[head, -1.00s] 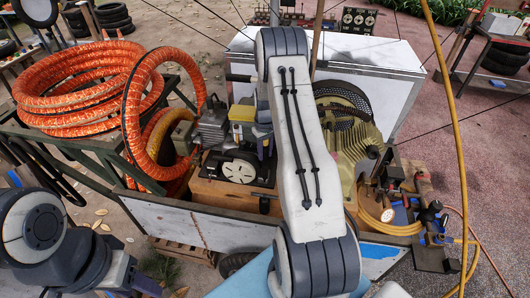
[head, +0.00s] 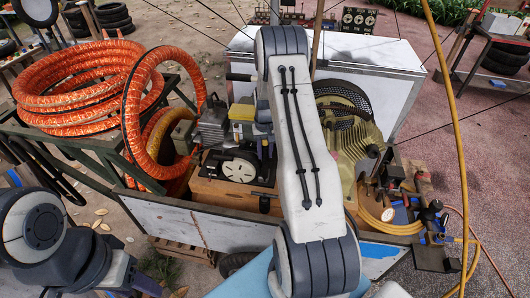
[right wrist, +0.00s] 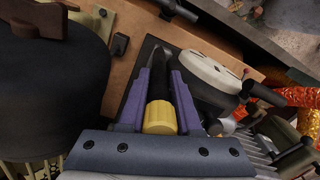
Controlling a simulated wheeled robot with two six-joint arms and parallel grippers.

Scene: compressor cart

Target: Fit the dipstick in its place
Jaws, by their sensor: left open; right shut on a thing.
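In the right wrist view, my right gripper (right wrist: 163,72) has its purple fingers shut around the dipstick, whose yellow cylindrical grip (right wrist: 160,117) shows between them. The dipstick's far end is hard to make out against the dark engine parts, so I cannot tell whether it is in its hole. In the head view, my white right arm crosses the middle and hides most of the right gripper and the dipstick. My left gripper (head: 137,287) is open and empty at the lower left, partly cut by the frame edge, well away from the engine (head: 235,166).
A round pale cover (right wrist: 212,75) lies close right of the right fingers, and a large dark round part (right wrist: 50,75) stands to their left. Orange hose coils (head: 85,75) rest on a rack at left. A yellow hose (head: 447,90) hangs at right.

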